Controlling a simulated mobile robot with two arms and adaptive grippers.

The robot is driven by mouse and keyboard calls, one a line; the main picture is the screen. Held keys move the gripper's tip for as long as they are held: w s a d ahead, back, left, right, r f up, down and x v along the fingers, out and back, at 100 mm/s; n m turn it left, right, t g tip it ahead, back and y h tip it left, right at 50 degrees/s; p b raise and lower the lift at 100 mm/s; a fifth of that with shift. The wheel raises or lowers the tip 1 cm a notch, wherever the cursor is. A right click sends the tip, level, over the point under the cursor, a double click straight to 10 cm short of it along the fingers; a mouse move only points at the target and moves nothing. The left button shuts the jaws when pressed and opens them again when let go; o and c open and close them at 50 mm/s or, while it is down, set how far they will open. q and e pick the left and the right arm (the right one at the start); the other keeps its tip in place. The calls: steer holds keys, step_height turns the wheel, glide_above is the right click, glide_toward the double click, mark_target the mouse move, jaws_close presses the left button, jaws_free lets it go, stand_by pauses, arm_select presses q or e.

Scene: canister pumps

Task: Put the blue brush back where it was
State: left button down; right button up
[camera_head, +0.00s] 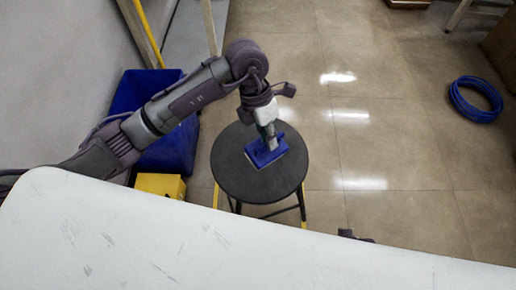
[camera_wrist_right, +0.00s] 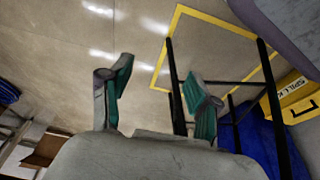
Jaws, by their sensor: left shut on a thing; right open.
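The blue brush (camera_head: 268,156) is at the black round seat of a stool (camera_head: 232,178) in the head view. My left gripper (camera_head: 270,143) reaches down over the stool and is shut on the brush. The brush's underside is hidden, so I cannot tell whether it touches the seat. In the right wrist view my right gripper (camera_wrist_right: 155,95) is open, with its two fingers apart and nothing between them.
A blue bin (camera_head: 140,95) and a yellow box (camera_head: 160,185) stand left of the stool. A coiled blue hose (camera_head: 475,100) lies on the floor at the right. The white surface (camera_head: 200,245) fills the front. Floor right of the stool is clear.

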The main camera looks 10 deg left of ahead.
arm_select(q)
steer(key=s+d+n+t+h+p, duration=0.2)
steer(key=d+n+t, duration=0.2)
steer(key=n, duration=0.7)
arm_select(e)
steer(key=s+d+f+g, duration=0.1)
steer(key=s+f, duration=0.4)
arm_select(q)
steer(key=w+a+f+b, duration=0.1)
steer(key=w+a+f, duration=0.1)
steer(key=f, duration=0.1)
steer(key=w+a+f, duration=0.3)
steer(key=f, duration=0.1)
steer(key=w+a+f+b, duration=0.1)
steer(key=w+a+f, duration=0.1)
steer(key=a+f, duration=0.1)
steer(key=shift+w+a+f+b, duration=0.15)
steer(key=shift+w+a+b, duration=0.1)
steer(key=shift+b, duration=0.1)
arm_select(e)
steer(key=w+r, duration=0.4)
steer(key=r, duration=0.4)
steer(key=shift+a+r, duration=0.25)
steer(key=shift+a, duration=0.05)
arm_select(q)
steer(key=shift+f, duration=0.1)
arm_select(e)
steer(key=shift+w, duration=0.1)
